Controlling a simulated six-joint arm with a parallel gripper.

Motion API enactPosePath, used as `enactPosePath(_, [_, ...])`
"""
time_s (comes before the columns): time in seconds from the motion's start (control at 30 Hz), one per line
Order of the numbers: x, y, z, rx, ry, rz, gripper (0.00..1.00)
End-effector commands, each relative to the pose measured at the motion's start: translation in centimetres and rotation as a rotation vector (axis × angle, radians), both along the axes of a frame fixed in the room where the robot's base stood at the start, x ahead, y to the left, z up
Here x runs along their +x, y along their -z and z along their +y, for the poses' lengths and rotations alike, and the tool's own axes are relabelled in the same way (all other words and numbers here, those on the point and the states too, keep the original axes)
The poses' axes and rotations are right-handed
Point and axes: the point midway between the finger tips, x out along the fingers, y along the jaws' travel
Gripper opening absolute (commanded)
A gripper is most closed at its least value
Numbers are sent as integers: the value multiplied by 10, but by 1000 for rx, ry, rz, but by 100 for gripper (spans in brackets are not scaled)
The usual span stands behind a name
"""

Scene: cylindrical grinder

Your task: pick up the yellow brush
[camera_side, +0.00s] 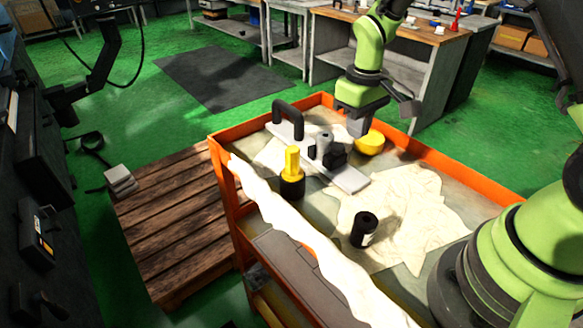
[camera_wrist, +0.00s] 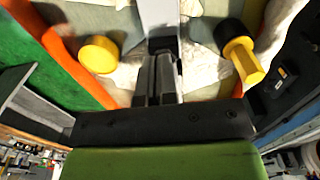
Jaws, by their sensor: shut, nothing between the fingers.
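The yellow brush (camera_side: 291,160) stands upright on the orange cart, its yellow handle up and its black end down. In the wrist view the brush (camera_wrist: 243,60) is at the right, apart from my fingers. My gripper (camera_side: 357,130) is shut and empty above the far part of the cart, to the right of the brush and close to a round yellow object (camera_side: 369,143). In the wrist view my gripper's fingers (camera_wrist: 165,80) are together at the centre, and the round yellow object (camera_wrist: 98,54) is at the left.
The orange-rimmed cart (camera_side: 222,166) has raised edges. A pale plate (camera_side: 349,180) with a dark handle (camera_side: 288,112) and small dark parts lies between brush and gripper. A black cylinder (camera_side: 364,230) stands nearer the front on crumpled cloth (camera_side: 415,215). A wooden pallet (camera_side: 165,215) is at left.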

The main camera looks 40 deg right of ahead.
Motion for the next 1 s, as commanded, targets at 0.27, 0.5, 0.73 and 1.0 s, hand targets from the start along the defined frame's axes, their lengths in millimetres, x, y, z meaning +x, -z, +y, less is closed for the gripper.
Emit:
enactPosePath(0.27, [0,0,0,0,0,0,55])
enactPosePath(0.5, [1,-1,3,-3,-3,-7,55])
enactPosePath(0.73, [21,-22,76,-29,-17,-172,55])
enactPosePath(1.0, [29,-19,120,0,-2,-269,55])
